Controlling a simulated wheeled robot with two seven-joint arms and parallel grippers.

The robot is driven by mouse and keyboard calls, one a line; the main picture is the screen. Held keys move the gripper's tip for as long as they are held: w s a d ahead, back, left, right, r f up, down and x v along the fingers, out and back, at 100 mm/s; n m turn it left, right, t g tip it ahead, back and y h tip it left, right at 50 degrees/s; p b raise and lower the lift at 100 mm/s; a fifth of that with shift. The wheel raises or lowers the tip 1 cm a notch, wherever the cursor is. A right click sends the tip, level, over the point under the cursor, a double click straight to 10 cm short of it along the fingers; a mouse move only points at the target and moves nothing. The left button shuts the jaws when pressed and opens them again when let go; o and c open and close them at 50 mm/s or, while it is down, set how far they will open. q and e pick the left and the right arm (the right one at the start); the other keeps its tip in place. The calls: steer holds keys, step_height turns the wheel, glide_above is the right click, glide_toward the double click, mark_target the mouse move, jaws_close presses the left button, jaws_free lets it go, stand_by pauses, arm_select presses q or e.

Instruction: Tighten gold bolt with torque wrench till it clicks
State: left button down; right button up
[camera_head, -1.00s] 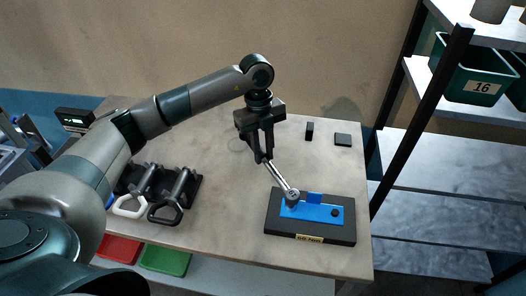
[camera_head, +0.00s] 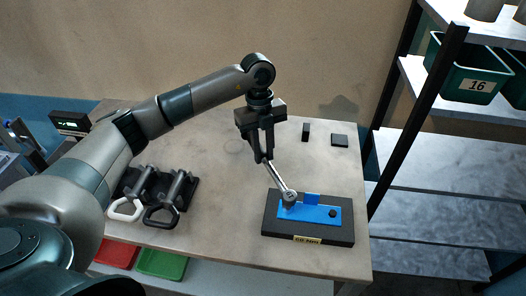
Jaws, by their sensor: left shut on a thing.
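The torque wrench (camera_head: 277,179) is a slim silver bar with a round head. Its head sits over the left part of a blue plate (camera_head: 318,213) on a black block (camera_head: 308,231). My left gripper (camera_head: 263,157) is shut on the wrench's upper end, and the wrench slopes from there down and right to the plate. The gold bolt is not seen; the wrench head covers that spot. A dark round bolt (camera_head: 332,213) shows at the plate's right end. My right gripper is not in view.
On the table (camera_head: 230,245), a holder (camera_head: 183,190) with a white handle (camera_head: 125,209) and a black handle (camera_head: 161,216) stands at left. Two small dark blocks (camera_head: 339,141) (camera_head: 306,131) lie at the back. A rack (camera_head: 408,125) stands at right. Red (camera_head: 113,253) and green (camera_head: 162,262) bins sit below.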

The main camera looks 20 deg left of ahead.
arm_select(q)
steer(key=shift+w+d+r, duration=0.1)
steer(key=shift+w+d, duration=0.05)
steer(key=shift+w, duration=0.05)
steer(key=shift+s+a, duration=0.3)
steer(key=shift+s, duration=0.1)
stand_by(0.7)
steer(key=shift+r, duration=0.1)
